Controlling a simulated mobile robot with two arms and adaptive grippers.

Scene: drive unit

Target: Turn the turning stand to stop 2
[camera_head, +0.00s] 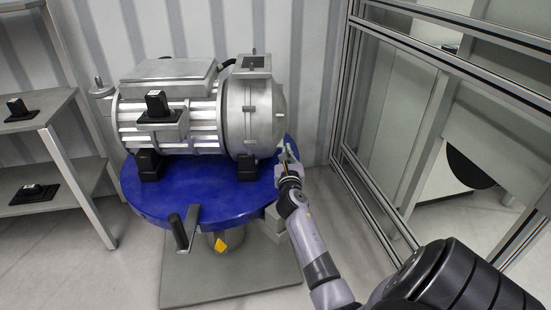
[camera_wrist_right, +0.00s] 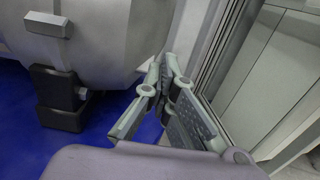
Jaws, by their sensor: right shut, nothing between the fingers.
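The turning stand has a round blue top (camera_head: 150,200) on a grey column above a flat base plate (camera_head: 230,285). A lever with a black grip (camera_head: 178,229) sits at its front edge, and a yellow marker (camera_head: 222,245) is below the rim. The grey drive unit (camera_head: 170,110) lies on the top on black feet. My right gripper (camera_head: 286,152) is at the right rim of the top, beside the drive unit's round end; whether it touches is unclear. In the right wrist view the gripper (camera_wrist_right: 169,62) is shut and empty, with the blue top at left. My left gripper is out of view.
A metal-framed glass enclosure (camera_head: 400,150) stands close on the right of my right arm. A grey shelf rack (camera_head: 60,150) with black-based items stands at the left. A corrugated wall (camera_head: 310,60) is behind. Floor shows between rack and stand.

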